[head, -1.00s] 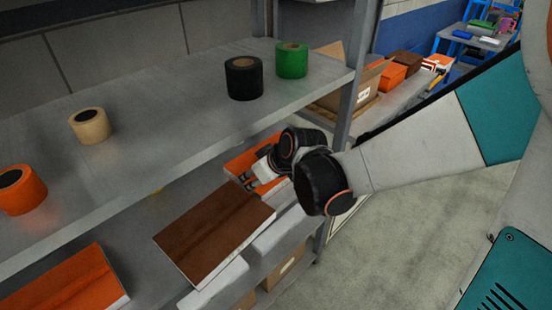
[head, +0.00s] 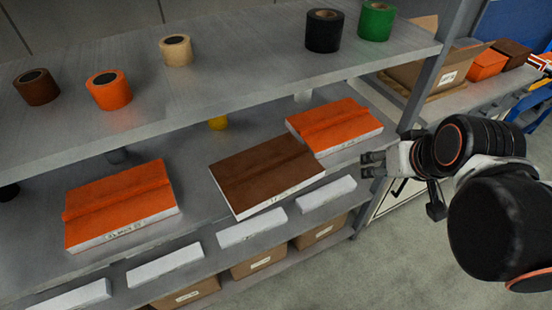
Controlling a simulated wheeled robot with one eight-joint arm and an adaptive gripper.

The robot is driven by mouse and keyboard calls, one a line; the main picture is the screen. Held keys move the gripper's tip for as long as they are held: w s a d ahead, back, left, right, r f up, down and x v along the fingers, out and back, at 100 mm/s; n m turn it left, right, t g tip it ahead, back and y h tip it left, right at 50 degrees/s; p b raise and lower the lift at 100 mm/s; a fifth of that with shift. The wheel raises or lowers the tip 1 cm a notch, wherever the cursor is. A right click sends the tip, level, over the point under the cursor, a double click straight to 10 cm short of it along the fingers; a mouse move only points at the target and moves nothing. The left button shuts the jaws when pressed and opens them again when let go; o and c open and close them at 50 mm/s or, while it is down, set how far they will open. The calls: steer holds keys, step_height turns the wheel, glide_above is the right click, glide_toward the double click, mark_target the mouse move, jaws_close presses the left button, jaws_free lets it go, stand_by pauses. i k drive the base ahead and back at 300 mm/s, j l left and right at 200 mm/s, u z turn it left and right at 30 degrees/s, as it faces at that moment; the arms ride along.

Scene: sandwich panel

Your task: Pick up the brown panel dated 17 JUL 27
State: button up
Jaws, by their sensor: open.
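The brown panel (head: 265,172) lies flat on the lower shelf, between two orange panels. Its white front edge carries a small dark print that is too small to read here. My gripper (head: 367,165) is in front of the shelf, to the right of the brown panel and apart from it. Its fingers point left and it is open and empty.
One orange panel (head: 332,125) lies close behind and right of the brown one; another orange panel (head: 118,203) lies to the left. The upper shelf (head: 235,75) with several tape rolls overhangs them. A shelf post (head: 440,65) stands behind my arm.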

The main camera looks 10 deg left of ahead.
mark_target(255, 178)
steer(key=k+l, duration=0.8)
steer(key=l, duration=0.15)
steer(key=l+u, duration=0.05)
